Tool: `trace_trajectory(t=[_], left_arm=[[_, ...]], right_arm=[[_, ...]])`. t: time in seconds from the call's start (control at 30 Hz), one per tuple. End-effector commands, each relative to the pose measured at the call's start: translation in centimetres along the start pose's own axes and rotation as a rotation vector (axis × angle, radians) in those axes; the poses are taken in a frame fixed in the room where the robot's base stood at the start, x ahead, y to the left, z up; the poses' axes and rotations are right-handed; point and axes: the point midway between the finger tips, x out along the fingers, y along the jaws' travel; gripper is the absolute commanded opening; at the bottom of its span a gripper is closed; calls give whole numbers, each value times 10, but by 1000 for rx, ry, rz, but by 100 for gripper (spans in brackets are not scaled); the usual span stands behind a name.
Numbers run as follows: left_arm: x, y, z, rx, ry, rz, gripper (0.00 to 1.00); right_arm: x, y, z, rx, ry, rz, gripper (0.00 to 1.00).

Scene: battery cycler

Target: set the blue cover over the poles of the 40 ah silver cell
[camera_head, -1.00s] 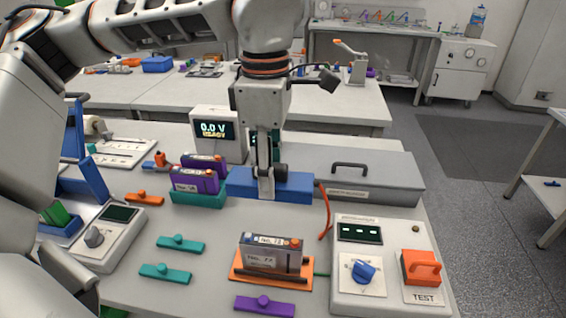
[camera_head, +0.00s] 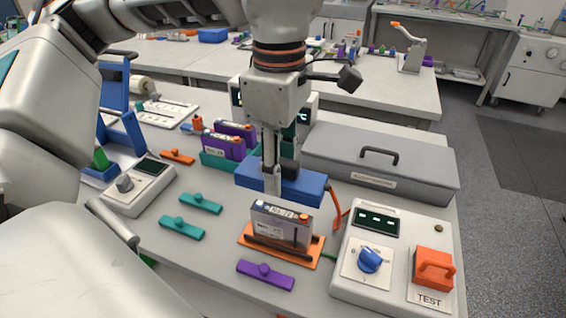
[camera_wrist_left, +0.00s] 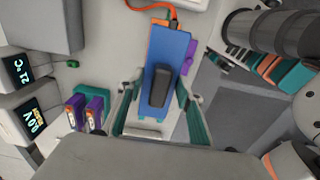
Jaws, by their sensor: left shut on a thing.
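The blue cover (camera_head: 312,190) is a flat blue slab with a dark grip on top. My left gripper (camera_head: 274,182) is shut on that grip; the wrist view shows the dark grip (camera_wrist_left: 160,86) between the fingers and the blue slab (camera_wrist_left: 170,48) around it. The silver cell (camera_head: 280,224) stands upright in an orange holder (camera_head: 258,249), with an orange pole and a label on top. In the head view the cover appears just behind and above the cell, apart from it. The label is too small to read a capacity. My right gripper is not in view.
Purple cells (camera_head: 224,146) in a teal holder stand behind left. A tester (camera_head: 398,255) with a blue knob and orange handle is at right. A grey case (camera_head: 420,172) lies behind. Teal strips (camera_head: 183,228) and a purple strip (camera_head: 265,275) lie in front.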

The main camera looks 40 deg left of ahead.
Motion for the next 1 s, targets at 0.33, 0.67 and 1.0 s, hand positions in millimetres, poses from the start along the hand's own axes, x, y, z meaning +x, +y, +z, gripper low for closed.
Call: trace_trajectory(t=[0.33,0.67,1.0], left_arm=[[34,1,0,0,1,-5,11],[62,0,0,0,0,-5,11],[77,0,0,0,0,-1,11]], right_arm=[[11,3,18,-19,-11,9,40],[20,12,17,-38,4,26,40],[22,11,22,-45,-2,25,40]])
